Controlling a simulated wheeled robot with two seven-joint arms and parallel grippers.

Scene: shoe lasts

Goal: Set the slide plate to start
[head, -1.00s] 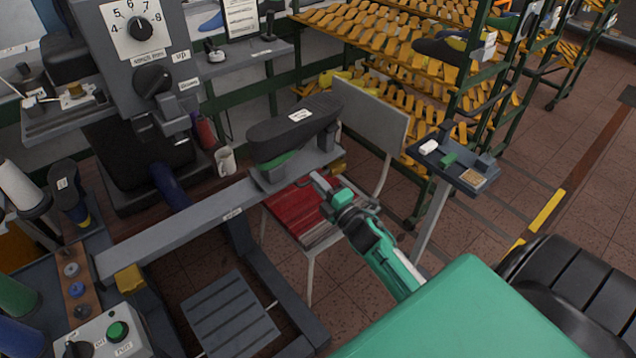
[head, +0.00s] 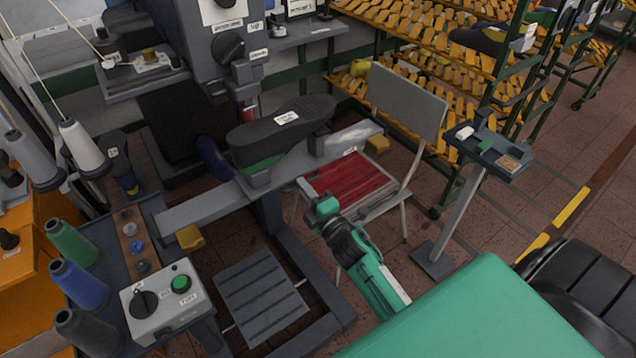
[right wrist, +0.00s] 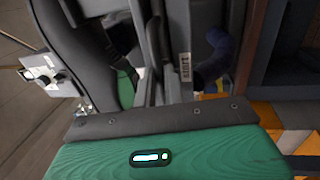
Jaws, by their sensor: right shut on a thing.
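The slide plate (head: 262,179) is a grey carriage on a long grey rail (head: 205,205). It sits near the middle of the rail and bears a long dark shoe-shaped piece with a white tag (head: 310,112), with green under it. My right gripper (head: 304,187) reaches in from the lower right to the plate's near side and is shut on it; the exact grip is partly hidden. The right wrist view shows the dark and green piece (right wrist: 85,50) close up. A small white rail label (head: 350,151) shows right of the plate. My left gripper is not in view.
Yellow blocks stand at the rail's left (head: 190,237) and right (head: 378,144) ends. A control box with a green button (head: 165,300) and thread cones (head: 80,285) are at lower left. A chair with a red seat (head: 350,182) is behind my gripper. A small stand (head: 490,150) is at right.

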